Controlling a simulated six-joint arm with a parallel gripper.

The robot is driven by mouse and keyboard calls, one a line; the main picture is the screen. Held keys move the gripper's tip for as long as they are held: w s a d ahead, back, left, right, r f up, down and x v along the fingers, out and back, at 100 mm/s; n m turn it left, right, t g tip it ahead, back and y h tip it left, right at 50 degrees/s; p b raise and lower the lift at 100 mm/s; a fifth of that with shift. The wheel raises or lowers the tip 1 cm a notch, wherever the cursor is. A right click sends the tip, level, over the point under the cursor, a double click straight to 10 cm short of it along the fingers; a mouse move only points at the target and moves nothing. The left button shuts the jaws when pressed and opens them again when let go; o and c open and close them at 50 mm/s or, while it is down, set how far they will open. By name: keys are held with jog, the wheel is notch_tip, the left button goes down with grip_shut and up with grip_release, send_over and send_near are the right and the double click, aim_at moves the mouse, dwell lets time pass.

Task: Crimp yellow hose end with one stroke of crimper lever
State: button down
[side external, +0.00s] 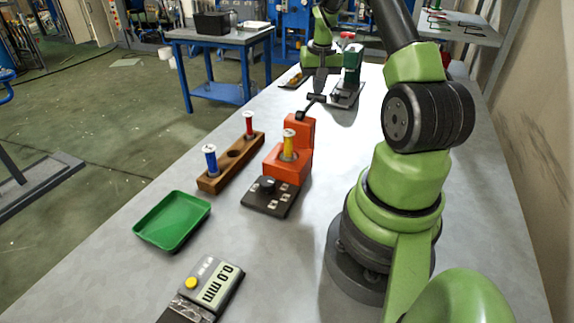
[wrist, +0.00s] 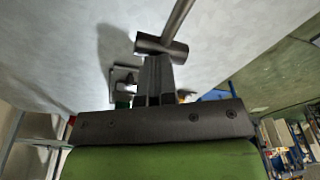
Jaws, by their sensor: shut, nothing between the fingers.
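The handle also shows large in the wrist view (wrist: 174,47). My gripper (side external: 319,88) is shut, fingers pointing down, right by the far side of the handle. In the wrist view, the closed fingertips (wrist: 158,62) meet the crossbar in the picture; I cannot tell whether they touch.
A wooden rack (side external: 230,163) holds blue (side external: 210,162) and red (side external: 249,126) hose ends, with an empty hole between. A black dial panel (side external: 272,196) fronts the crimper. A green tray (side external: 172,220) and gauge (side external: 213,285) lie nearer. A green machine (side external: 351,67) stands beyond.

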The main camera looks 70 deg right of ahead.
aim_at(317, 98)
jog(key=shift+f, duration=0.1)
jog(key=shift+d+f, duration=0.1)
jog(key=shift+f, duration=1.8)
